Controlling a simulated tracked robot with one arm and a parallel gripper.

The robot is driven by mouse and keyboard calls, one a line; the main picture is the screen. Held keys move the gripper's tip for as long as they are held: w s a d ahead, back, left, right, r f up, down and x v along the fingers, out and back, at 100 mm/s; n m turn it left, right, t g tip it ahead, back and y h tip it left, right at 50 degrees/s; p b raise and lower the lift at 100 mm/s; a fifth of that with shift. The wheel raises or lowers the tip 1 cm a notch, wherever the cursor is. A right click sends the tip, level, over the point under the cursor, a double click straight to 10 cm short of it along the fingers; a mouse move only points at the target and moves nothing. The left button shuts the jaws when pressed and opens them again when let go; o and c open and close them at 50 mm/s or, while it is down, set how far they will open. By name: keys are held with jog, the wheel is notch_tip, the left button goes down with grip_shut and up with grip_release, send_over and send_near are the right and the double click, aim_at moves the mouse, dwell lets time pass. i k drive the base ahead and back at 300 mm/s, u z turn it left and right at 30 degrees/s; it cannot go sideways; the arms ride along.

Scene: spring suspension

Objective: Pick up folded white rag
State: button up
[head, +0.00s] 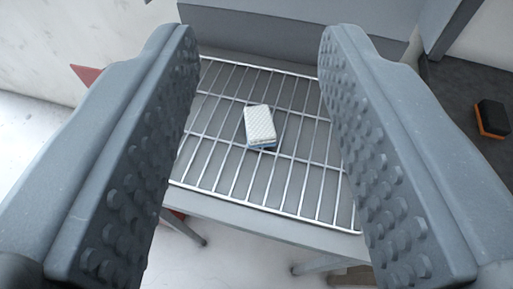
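A small folded white rag (260,124) with a textured surface lies on a wire rack, near the middle of the head view. A thin blue layer shows under its near edge. My gripper (258,45) is open, with its two grey studded fingers far apart on the left and right of the picture. The rag shows in the gap between the fingers, beyond them, and neither finger touches it. Nothing is held.
The wire rack (285,169) rests on a grey table (270,228) with legs below. A grey raised panel stands behind it. An orange and black block (492,118) lies on a dark surface at right. A pale wall is at left.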

aim_at(261, 133)
jog(key=z, duration=0.05)
jog(key=k, duration=0.25)
jog(key=z, duration=0.6)
jog(key=i, duration=0.75)
